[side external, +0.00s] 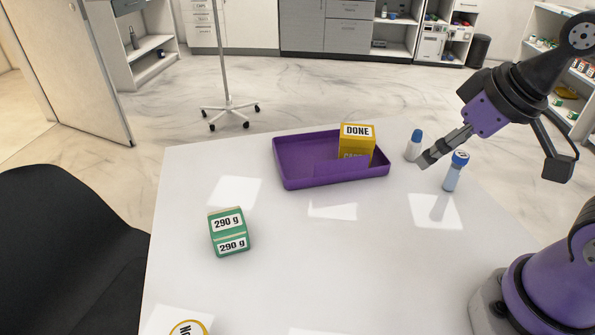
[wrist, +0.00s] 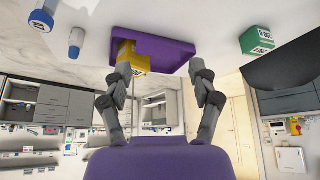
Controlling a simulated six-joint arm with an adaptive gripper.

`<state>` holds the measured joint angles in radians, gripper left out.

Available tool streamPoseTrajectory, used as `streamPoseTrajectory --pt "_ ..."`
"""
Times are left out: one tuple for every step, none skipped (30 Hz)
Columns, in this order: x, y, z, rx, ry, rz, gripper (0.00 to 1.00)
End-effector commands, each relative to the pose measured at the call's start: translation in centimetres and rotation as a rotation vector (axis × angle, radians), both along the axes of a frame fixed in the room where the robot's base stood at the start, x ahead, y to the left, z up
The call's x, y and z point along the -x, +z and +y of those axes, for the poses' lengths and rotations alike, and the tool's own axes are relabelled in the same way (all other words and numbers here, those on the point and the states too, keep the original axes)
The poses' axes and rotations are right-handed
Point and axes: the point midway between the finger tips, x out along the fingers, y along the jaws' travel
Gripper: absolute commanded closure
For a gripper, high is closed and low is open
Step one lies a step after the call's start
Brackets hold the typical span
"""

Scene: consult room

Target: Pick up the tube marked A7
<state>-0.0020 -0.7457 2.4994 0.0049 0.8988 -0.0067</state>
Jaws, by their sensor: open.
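The other is a whiter tube (side external: 412,152), farther back. I cannot read A7 on either. My gripper (side external: 424,161) is tilted down to the left, its tips between and in front of the tubes as seen from the side. In the wrist view, my gripper (wrist: 160,70) is open with nothing between its fingers. The marked-cap tube (wrist: 42,19) and the other tube (wrist: 76,40) show at the upper left there.
A purple tray (side external: 290,178) with a yellow box (side external: 358,132) reading DONE stands left of the tubes. A green 290 g box (side external: 229,232) sits nearer, and a round yellow-edged item (side external: 188,328) is cut off below. The white table (side external: 330,265) is clear between.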

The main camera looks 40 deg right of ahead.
Motion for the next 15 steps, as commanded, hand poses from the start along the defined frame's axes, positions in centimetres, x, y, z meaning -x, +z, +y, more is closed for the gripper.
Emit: streamPoseTrajectory --pt "-0.1 -0.2 -0.1 0.011 0.009 0.011 0.3" --pt "-0.2 -0.4 -0.2 0.024 0.019 0.024 0.3" --pt "-0.5 -0.9 -0.5 0.049 0.039 0.047 0.3" --pt "-0.7 -1.3 -0.7 0.076 0.06 0.07 0.3" --pt "-0.9 -1.8 -1.0 0.109 0.086 0.099 0.3" --pt "-1.2 -2.7 -1.5 0.164 0.13 0.145 0.3" --pt "-1.5 -3.4 -1.9 0.211 0.169 0.186 0.3" --pt "-1.7 -4.1 -2.4 0.264 0.212 0.229 0.3" --pt "-2.0 -5.1 -3.0 0.34 0.276 0.294 0.3" --pt "-2.1 -5.8 -3.5 0.399 0.327 0.343 0.3" --pt "-2.3 -6.5 -4.0 0.46 0.381 0.395 0.3" --pt "-2.4 -7.3 -4.7 0.541 0.454 0.467 0.3" --pt "-2.4 -7.9 -5.1 0.603 0.511 0.523 0.3" --pt "-2.5 -8.3 -5.6 0.666 0.569 0.582 0.3" --pt "-2.5 -8.9 -6.2 0.75 0.648 0.662 0.3"
